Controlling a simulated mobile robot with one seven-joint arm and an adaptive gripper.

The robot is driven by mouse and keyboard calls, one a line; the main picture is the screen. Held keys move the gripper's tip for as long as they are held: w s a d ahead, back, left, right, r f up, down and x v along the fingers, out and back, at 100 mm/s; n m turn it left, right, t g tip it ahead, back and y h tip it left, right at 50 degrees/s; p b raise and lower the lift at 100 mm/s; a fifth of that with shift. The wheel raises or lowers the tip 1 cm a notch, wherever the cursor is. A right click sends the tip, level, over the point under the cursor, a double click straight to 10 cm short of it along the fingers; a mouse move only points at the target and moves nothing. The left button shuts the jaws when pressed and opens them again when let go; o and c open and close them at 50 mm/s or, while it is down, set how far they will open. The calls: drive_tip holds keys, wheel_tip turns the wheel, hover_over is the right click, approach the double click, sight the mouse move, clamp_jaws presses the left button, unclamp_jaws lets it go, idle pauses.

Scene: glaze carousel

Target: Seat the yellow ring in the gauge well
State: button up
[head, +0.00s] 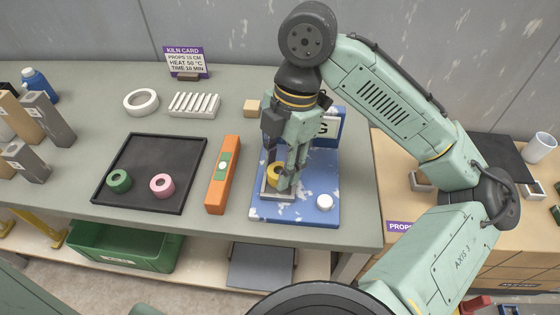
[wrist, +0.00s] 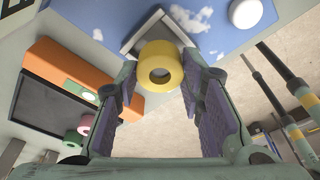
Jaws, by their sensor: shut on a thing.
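The yellow ring (head: 273,174) is between the fingertips of my gripper (head: 284,180), which is shut on it. In the wrist view the yellow ring (wrist: 160,66) shows its hole facing the camera, with a finger on each side. The gauge well looks like a grey angled frame (head: 268,195) on the blue board (head: 322,185). The ring is at this frame, and the grey frame's corner (wrist: 148,27) shows just beyond it in the wrist view. My fingers hide part of the well, so I cannot tell whether the ring rests in it or is above it.
A white round piece (head: 325,202) sits on the board's front right. An orange level-like block (head: 223,175) lies left of the board. A black tray (head: 135,195) holds a green ring (head: 120,181) and a pink ring (head: 162,186).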

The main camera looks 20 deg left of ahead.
drive_tip(key=shift+b+x, duration=0.7)
drive_tip(key=shift+x, duration=0.45)
drive_tip(key=o, duration=1.3)
drive_tip(key=shift+w+d, duration=0.1)
drive_tip(key=shift+w, duration=0.1)
drive_tip(key=shift+o, duration=0.2)
drive_tip(key=shift+r, duration=0.15)
drive_tip(key=v, duration=1.1)
drive_tip(key=shift+r, duration=0.4)
drive_tip(key=shift+d, duration=0.1)
